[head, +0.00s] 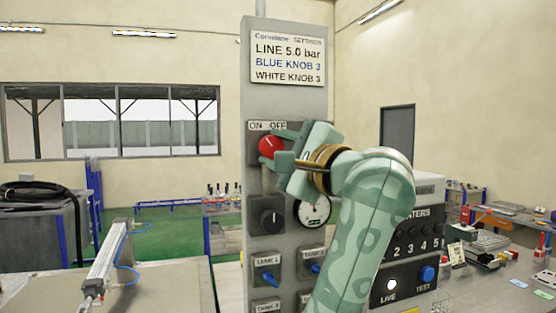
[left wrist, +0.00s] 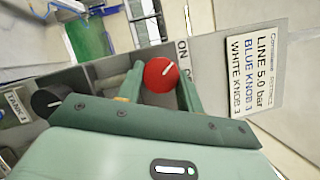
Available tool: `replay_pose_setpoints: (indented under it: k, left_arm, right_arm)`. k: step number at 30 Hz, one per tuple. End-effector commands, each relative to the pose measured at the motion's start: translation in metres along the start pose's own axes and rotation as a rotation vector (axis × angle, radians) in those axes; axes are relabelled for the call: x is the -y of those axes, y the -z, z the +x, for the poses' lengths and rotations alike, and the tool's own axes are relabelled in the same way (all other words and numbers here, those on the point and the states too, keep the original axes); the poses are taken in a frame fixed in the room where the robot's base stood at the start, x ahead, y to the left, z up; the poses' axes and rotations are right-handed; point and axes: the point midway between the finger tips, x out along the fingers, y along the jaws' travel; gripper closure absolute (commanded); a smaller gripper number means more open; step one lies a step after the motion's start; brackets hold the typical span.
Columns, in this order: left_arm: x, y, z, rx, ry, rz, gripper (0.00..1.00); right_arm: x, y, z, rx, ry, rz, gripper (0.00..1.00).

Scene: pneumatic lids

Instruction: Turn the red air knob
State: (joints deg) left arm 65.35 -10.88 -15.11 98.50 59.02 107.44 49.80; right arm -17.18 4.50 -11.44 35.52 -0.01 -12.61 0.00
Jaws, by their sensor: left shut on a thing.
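The red air knob (head: 271,147) is on the upper part of a grey panel, just under the ON OFF label (head: 267,126). In the left wrist view, the red knob (left wrist: 160,74) sits between the two fingers, and its white line slants toward the ON lettering. My left gripper (head: 278,146) is shut on the red knob, with one finger on either side of it. In the head view the gripper and wrist hide part of the panel to the right of the knob. My right gripper is not in view.
A black knob (head: 272,216) lies below the red one, with a pressure gauge (head: 313,210) beside it. Blue knobs (head: 267,278) sit lower on the panel. A sign (head: 288,59) reads LINE 5.0 bar. A pneumatic cylinder (head: 108,262) lies on the left table.

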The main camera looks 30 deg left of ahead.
Motion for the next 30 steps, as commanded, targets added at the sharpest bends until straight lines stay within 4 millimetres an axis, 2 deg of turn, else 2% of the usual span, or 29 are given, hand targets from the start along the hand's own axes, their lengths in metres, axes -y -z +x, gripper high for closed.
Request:
replay_pose_setpoints:
  k: [9, 25, 26, 27, 28, 30]
  left_arm:
    - [0.0000, 0.0009, -0.0001, -0.003, -0.047, -0.110, 0.86]
    - [0.0001, 0.0008, 0.0001, -0.003, -0.057, -0.131, 0.86]
    - [0.0000, 0.0008, 0.0001, -0.003, -0.057, -0.131, 0.61]
    - [0.0001, 0.0008, 0.0001, -0.003, -0.056, -0.131, 0.50]
    - [0.0001, 0.0007, 0.0001, -0.003, -0.056, -0.131, 0.42]
    - [0.0002, 0.0006, 0.0001, -0.002, -0.056, -0.130, 0.42]
  right_arm:
    - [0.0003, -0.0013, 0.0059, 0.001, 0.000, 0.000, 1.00]
    - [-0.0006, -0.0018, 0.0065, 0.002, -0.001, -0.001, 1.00]
    - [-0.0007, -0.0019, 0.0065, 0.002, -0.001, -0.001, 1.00]
    - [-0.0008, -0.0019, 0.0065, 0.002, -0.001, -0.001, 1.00]
    - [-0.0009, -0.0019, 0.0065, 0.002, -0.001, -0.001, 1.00]
    - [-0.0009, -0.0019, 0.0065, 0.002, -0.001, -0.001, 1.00]
